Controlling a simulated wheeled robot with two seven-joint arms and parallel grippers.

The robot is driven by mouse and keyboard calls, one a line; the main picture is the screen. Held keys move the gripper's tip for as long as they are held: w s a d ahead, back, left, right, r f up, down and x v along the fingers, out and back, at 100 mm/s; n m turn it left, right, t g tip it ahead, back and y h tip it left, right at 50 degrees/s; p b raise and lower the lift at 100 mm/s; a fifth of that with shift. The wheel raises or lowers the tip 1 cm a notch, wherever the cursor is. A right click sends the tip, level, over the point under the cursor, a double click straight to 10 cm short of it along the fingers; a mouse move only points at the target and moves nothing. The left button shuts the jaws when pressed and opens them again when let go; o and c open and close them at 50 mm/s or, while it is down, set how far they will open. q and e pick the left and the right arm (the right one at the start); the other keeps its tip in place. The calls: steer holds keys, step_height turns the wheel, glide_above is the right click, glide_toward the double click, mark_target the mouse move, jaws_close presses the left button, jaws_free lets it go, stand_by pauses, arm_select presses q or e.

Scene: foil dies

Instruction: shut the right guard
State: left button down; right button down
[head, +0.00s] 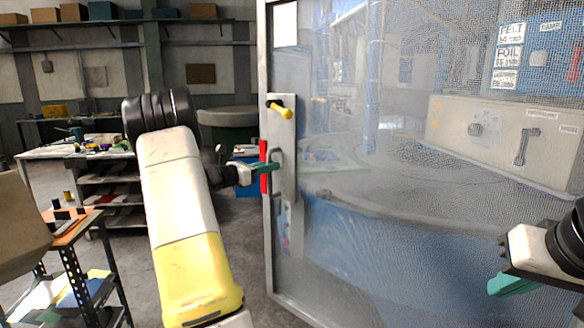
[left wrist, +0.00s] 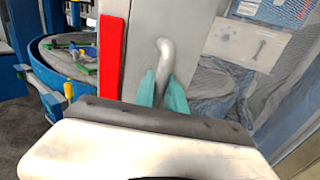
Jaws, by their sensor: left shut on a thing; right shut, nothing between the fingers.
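The guard (head: 350,185) is a tall mesh panel in a light metal frame, and it fills the right half of the head view. On its left edge is a metal plate with a yellow knob (head: 280,110), a red strip (head: 264,167) and a grey bar handle (head: 277,155). My left gripper (head: 270,167) is at this handle, and its green fingers are shut on it. In the left wrist view the handle (left wrist: 165,50) rises from between the fingers, beside the red strip (left wrist: 111,55). My right gripper (head: 512,286) is shut and empty at the lower right, in front of the mesh.
Behind the mesh are a machine with a round grey top and blue side, and a panel (head: 505,140) with a lever. At left stand a small cart (head: 75,232), a workbench (head: 45,152) and wall shelves (head: 140,22). Grey floor shows between the cart and guard.

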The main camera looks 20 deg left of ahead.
stand_by(0.5)
arm_select(q)
steer(key=x, duration=0.3)
steer(key=a+x, duration=0.1)
steer(key=x, duration=0.2)
steer(key=w+a+x, duration=0.1)
steer(key=x, duration=0.2)
steer(key=shift+w+d, duration=0.1)
steer(key=c, duration=1.4)
jaws_free()
steer(key=shift+w, duration=0.15)
steer(key=shift+o, duration=0.2)
steer(key=v, duration=0.7)
steer(key=shift+s, duration=0.4)
